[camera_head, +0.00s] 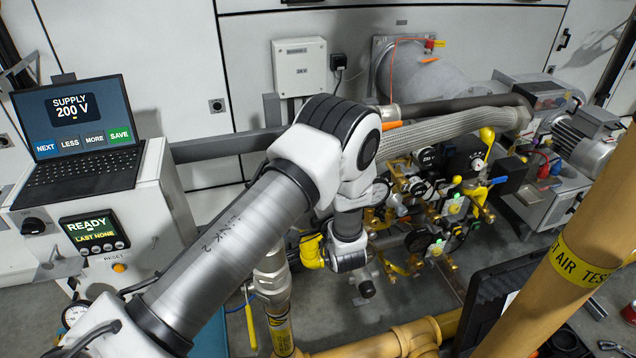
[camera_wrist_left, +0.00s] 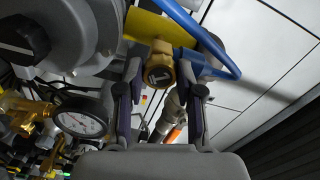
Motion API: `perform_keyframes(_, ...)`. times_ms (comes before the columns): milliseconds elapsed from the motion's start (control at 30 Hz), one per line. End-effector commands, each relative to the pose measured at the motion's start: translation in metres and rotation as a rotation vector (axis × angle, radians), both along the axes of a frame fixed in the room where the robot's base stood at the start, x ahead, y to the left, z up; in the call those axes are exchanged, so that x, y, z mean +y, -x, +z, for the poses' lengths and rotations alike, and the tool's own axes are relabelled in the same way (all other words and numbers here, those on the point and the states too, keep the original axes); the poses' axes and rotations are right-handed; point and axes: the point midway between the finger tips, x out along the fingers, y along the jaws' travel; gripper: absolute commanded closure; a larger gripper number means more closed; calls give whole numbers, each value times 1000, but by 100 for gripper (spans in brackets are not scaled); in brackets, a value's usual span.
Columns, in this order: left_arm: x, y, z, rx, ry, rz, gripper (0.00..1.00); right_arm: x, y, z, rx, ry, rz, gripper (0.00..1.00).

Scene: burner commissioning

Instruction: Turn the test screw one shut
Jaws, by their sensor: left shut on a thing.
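In the left wrist view, a brass screw (camera_wrist_left: 159,72) with a dark mark like a "1" on its end face sits on a brass fitting, which I take for test screw one. My left gripper (camera_wrist_left: 161,84) has one finger on each side of it and is shut on it. My right gripper is in neither view.
A pressure gauge (camera_wrist_left: 80,122) and a grey round housing (camera_wrist_left: 30,35) are close on the left in the wrist view. The head view shows crowded valves and gauges (camera_head: 440,200), a laptop (camera_head: 80,130) reading 200 V, a panel (camera_head: 95,232) reading READY, and a yellow pipe (camera_head: 560,260).

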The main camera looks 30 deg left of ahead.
Motion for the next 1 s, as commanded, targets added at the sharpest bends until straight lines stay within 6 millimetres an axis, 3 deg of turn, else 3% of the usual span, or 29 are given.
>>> perform_keyframes(500, 0, 0, 1, 330, -280, 0, 99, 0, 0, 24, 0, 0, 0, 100)
perform_keyframes(1000, 0, 0, 0, 437, -373, 0, 99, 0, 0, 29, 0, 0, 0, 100)
